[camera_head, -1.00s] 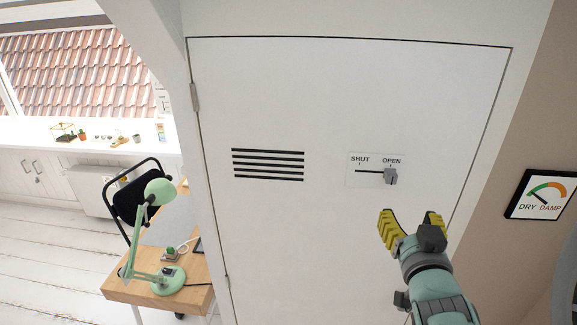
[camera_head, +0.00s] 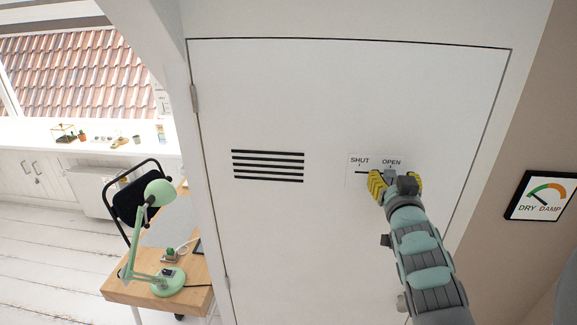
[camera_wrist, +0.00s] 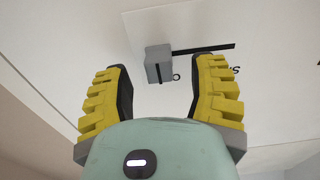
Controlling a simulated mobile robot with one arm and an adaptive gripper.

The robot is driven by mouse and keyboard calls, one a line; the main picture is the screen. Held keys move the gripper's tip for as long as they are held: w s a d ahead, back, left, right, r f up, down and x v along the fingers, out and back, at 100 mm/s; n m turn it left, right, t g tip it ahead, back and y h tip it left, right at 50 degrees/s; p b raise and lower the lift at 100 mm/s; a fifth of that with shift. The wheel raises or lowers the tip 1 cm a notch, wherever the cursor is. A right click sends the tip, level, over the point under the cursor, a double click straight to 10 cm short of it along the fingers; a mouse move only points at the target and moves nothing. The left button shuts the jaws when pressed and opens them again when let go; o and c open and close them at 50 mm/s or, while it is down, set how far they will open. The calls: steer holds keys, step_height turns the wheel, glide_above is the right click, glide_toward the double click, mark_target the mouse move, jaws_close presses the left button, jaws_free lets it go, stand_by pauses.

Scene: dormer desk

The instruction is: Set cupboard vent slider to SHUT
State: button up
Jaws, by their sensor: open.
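The vent slider's grey knob (camera_wrist: 158,64) sits at one end of its dark slot (camera_wrist: 205,48) in the wrist view. In the head view the slot (camera_head: 361,172) runs under the labels SHUT, on the left, and OPEN, on the right. The knob's top (camera_head: 390,174) shows below OPEN; the rest is hidden by my gripper. My gripper (camera_head: 394,181) is at the slider plate (camera_head: 352,181). In the wrist view my gripper (camera_wrist: 160,80) is open, its two yellow-ribbed fingers on either side of the knob, with gaps visible between.
The white cupboard door (camera_head: 300,240) has a slatted vent (camera_head: 268,166) left of the slider. A DRY/DAMP gauge (camera_head: 541,195) hangs on the wall at right. A desk (camera_head: 185,298) with a green lamp (camera_head: 160,192) stands at lower left.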

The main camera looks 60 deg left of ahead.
steer(key=shift+w+a, duration=0.35)
steer(key=shift+a, duration=0.3)
steer(key=shift+w+d, duration=0.1)
jaws_close()
